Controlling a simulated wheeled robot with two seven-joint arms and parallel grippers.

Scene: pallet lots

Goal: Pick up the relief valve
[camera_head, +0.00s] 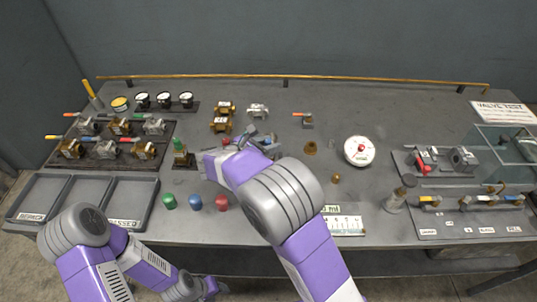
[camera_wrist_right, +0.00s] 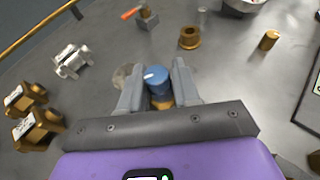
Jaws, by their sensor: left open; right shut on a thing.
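The relief valve, as I take it, is a small brass piece with a blue cap (camera_wrist_right: 158,82). In the right wrist view it stands between the two fingers of my right gripper (camera_wrist_right: 160,88), which is shut on it. I cannot tell if it is clear of the table. In the head view my right gripper (camera_head: 262,142) is over the middle left of the table, and my arm hides part of this spot. My left gripper (camera_head: 210,288) is low at the bottom edge, below the table front, open and hardly visible.
Brass fittings (camera_head: 221,123) and a silver fitting (camera_head: 257,110) lie behind my right gripper. A green-topped brass part (camera_head: 180,152), coloured caps (camera_head: 195,202) and trays (camera_head: 133,202) are to the left.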

